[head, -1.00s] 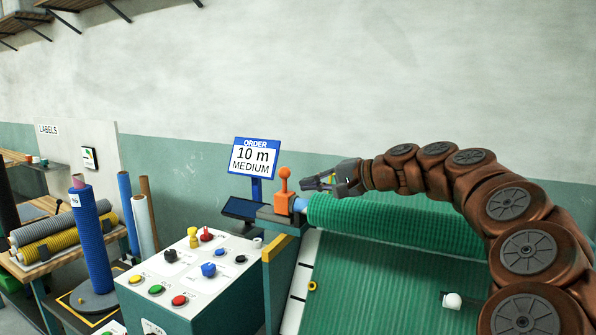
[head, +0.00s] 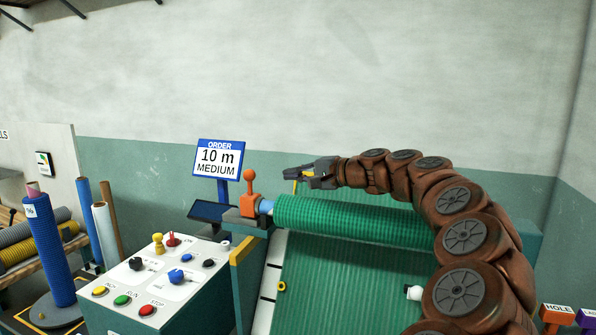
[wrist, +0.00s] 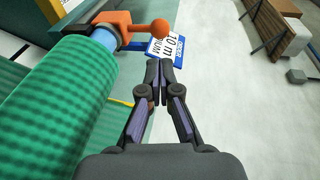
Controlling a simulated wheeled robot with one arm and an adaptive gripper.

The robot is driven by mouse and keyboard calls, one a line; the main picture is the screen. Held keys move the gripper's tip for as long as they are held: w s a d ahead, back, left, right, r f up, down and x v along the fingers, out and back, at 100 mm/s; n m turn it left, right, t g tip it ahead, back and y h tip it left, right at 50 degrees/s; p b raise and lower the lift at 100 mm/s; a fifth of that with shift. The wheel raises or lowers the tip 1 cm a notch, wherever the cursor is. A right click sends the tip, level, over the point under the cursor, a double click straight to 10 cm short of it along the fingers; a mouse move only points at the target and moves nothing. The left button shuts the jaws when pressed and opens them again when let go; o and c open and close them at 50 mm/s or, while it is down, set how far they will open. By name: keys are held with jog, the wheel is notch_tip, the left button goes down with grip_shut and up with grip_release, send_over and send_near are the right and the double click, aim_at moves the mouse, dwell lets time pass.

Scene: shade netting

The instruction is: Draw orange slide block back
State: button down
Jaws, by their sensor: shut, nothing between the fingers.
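The orange slide block (head: 249,205) with its ball-topped handle sits on a dark base at the left end of the green netting roll (head: 350,219). A short light-blue core end (head: 266,207) lies between block and roll. In the wrist view the orange block (wrist: 115,28) is at the upper left, its ball knob pointing right. My gripper (head: 290,174) is to the right of the block, above and behind the roll, apart from both. In the wrist view its fingers (wrist: 158,66) are together with nothing between them, a short way below the knob.
An order sign (head: 218,160) reading 10 m MEDIUM stands behind the block. A control panel (head: 165,278) with buttons and knobs is at the lower left. A blue roll (head: 50,250) stands further left. Free air lies above the netting roll.

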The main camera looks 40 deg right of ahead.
aim_at(254, 176)
jog(key=p+x, duration=0.3)
jog(key=x, duration=0.5)
jog(key=shift+w+a+r, duration=0.1)
jog(key=shift+w, duration=0.15)
jog(key=shift+f+p+x, duration=0.2)
jog(key=shift+p+x, duration=0.1)
jog(key=shift+x, duration=0.55)
